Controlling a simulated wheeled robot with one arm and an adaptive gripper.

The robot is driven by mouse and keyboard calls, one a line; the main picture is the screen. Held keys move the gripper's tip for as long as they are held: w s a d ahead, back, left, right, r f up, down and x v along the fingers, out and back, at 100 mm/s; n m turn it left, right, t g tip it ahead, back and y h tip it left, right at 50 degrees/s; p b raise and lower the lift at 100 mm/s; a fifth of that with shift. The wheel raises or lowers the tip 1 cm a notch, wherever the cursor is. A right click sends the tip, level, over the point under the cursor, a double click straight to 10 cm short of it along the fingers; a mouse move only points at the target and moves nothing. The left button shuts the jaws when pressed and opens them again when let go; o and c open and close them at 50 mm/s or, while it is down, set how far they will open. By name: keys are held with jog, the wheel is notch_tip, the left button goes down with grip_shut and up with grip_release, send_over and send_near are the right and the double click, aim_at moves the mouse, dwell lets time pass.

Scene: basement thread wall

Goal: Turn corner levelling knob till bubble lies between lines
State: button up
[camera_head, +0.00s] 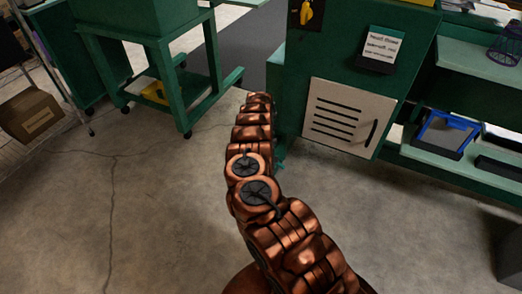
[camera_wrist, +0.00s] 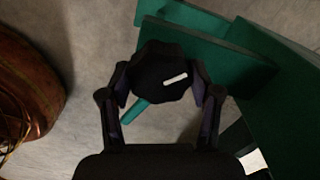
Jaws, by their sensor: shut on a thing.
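A black lobed knob (camera_wrist: 155,80) with a white pointer mark is in the wrist view, in front of green metal parts. The mark points to the right and slightly up. My gripper (camera_wrist: 161,74) is shut on the knob, with one finger on its left side and one on its right. In the head view my copper-coloured arm reaches towards the green cabinet (camera_head: 300,75), and I cannot make out the gripper or the knob there. No bubble or level lines can be made out in either view.
The cabinet has a pale louvred panel (camera_head: 348,116) and a small sign (camera_head: 381,46). Green shelving (camera_head: 465,160) is at the right. The concrete floor (camera_head: 150,215) at left is clear.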

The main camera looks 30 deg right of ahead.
jog(key=o, duration=1.1)
jog(key=shift+o, duration=0.2)
notch_tip(320, 180, up, 12)
dwell(0.4)
